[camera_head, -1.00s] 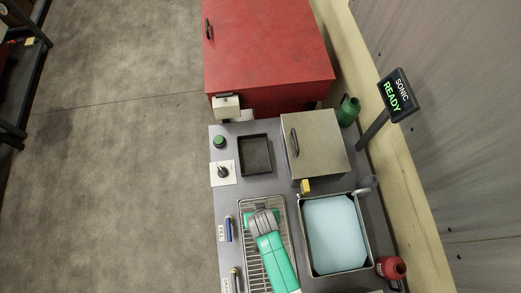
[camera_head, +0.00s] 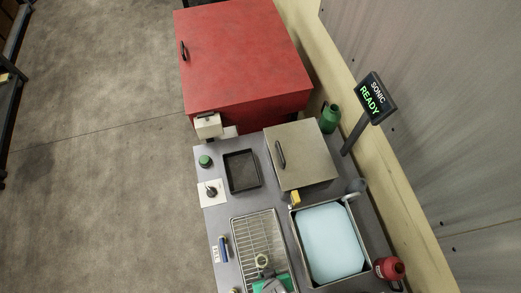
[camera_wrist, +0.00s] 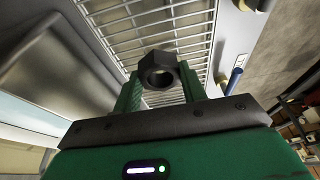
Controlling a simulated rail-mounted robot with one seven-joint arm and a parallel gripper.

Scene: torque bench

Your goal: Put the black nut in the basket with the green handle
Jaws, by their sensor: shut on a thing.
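A black hexagonal nut (camera_wrist: 160,72) with a round hole is held between the two green fingers of my gripper (camera_wrist: 160,88) in the wrist view. In the head view my gripper (camera_head: 266,283) shows only partly at the bottom edge, over the near end of a wire rack or basket (camera_head: 253,228). The same wire mesh lies beyond the nut in the wrist view (camera_wrist: 150,18). I see no green handle on it. A blue-handled item (camera_head: 223,247) lies beside a label at its left.
A metal basin with a pale blue surface (camera_head: 332,240) stands right of the mesh. A black tray (camera_head: 241,171), a metal box (camera_head: 301,155) and a red cabinet (camera_head: 245,65) are farther back. A green bottle (camera_head: 330,118) and red bottle (camera_head: 390,268) stand at the right.

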